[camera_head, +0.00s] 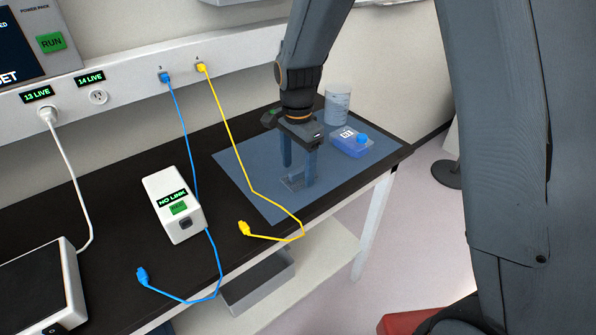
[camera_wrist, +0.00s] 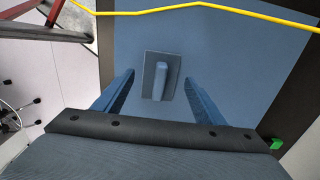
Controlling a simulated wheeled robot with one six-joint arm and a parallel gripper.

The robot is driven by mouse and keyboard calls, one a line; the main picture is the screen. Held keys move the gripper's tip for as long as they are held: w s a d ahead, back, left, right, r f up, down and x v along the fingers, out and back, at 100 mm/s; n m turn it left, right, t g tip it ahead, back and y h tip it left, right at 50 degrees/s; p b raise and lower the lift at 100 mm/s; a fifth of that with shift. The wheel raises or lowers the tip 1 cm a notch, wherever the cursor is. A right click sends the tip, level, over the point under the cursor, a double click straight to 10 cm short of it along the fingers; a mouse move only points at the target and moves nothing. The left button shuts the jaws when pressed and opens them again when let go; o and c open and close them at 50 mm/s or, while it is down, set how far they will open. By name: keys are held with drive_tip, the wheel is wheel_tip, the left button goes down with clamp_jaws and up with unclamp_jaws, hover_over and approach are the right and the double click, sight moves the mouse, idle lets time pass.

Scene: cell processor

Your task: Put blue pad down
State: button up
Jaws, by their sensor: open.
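A small flat blue-grey pad (camera_head: 292,184) with a raised grip bar lies on the large blue mat (camera_head: 262,203) on the black bench. In the wrist view the pad (camera_wrist: 150,62) is a square plate with its upright bar in the middle. My gripper (camera_head: 298,175) points down over it. In the wrist view my gripper (camera_wrist: 159,78) has its two fingers apart, one on each side of the pad, with a gap on both sides of the bar. Nothing is held. The pad looks flat on the mat.
A yellow cable (camera_head: 240,158) crosses the mat. A white NO LINK box (camera_head: 173,205) and a blue cable (camera_head: 181,115) are at left. The mat's front right is bare.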

sight(298, 170)
wheel_tip(298, 170, up, 10)
drive_tip(key=r+b, duration=0.1)
drive_tip(key=b, duration=0.2)
drive_tip(key=s+d+f+n, duration=0.4)
drive_tip(key=s+d+n, duration=0.1)
drive_tip(key=s+d, duration=0.2)
drive_tip(key=s+d+f+n+t, duration=0.1)
drive_tip(key=s+d+f+n, duration=0.3)
drive_tip(key=s+d+n, duration=0.2)
drive_tip(key=shift+s+d+f+t, duration=0.15)
drive_tip(key=shift+s+d+t, duration=0.15)
drive_tip(key=shift+s+d, duration=0.75)
drive_tip(key=shift+w, duration=0.1)
drive_tip(key=shift+f, duration=0.35)
